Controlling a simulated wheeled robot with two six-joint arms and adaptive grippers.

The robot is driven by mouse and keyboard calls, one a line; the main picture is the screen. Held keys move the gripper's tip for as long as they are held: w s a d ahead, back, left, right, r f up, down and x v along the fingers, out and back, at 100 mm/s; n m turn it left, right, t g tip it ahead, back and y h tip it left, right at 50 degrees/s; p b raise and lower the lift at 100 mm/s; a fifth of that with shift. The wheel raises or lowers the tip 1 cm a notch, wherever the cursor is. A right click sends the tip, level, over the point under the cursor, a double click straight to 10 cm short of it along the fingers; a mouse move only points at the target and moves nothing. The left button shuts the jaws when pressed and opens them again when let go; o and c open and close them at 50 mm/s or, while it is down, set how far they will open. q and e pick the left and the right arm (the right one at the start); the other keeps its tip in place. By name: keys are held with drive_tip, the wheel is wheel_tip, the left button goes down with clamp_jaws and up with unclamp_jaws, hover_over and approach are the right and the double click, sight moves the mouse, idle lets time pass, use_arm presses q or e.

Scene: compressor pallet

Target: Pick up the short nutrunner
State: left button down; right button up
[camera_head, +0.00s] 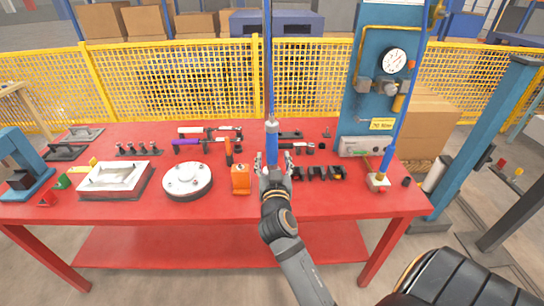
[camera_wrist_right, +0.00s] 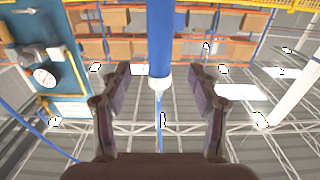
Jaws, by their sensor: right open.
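A blue cylindrical tool (camera_head: 272,147) with a pale upper collar hangs upright on a blue hose above the red table. It also shows in the right wrist view (camera_wrist_right: 160,42), between the fingers' lines, with gaps on both sides. My right gripper (camera_head: 272,164) is open around or just behind its lower part; contact is not visible. On the table lie a purple-handled tool (camera_head: 188,142) and a white-handled tool (camera_head: 190,130). No label shows which tool is the short nutrunner. My left gripper is not in view.
The red table (camera_head: 340,205) holds an orange holder (camera_head: 240,180), a round metal flange (camera_head: 187,180), a white framed part (camera_head: 113,176) and black sockets (camera_head: 320,173). A blue gauge panel (camera_head: 375,85) stands at the right. A yellow mesh fence (camera_head: 180,80) runs behind.

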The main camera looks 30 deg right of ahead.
sight(272, 142)
drive_tip(key=x, duration=0.4)
drive_tip(key=shift+w+d+f+p, duration=0.1)
drive_tip(key=shift+w+d+p, duration=0.05)
drive_tip(key=shift+p, duration=0.25)
drive_tip(key=shift+w+d+r+p, duration=0.3)
drive_tip(key=shift+w+r+p, duration=0.05)
drive_tip(key=shift+w+p, duration=0.2)
drive_tip(key=shift+w+d+r+p, duration=0.3)
drive_tip(key=shift+w+p, duration=0.2)
drive_tip(key=shift+w, duration=0.05)
drive_tip(key=shift+w+d+f, duration=0.2)
drive_tip(key=shift+w+d, duration=0.2)
drive_tip(key=shift+w, duration=0.15)
drive_tip(key=shift+w+d+f, duration=0.25)
drive_tip(key=shift+w+d, duration=0.1)
drive_tip(key=shift+w, duration=0.25)
drive_tip(key=shift+s+a, duration=0.15)
drive_tip(key=shift+c, duration=1.4)
clamp_jaws()
drive_tip(key=shift+r, duration=0.15)
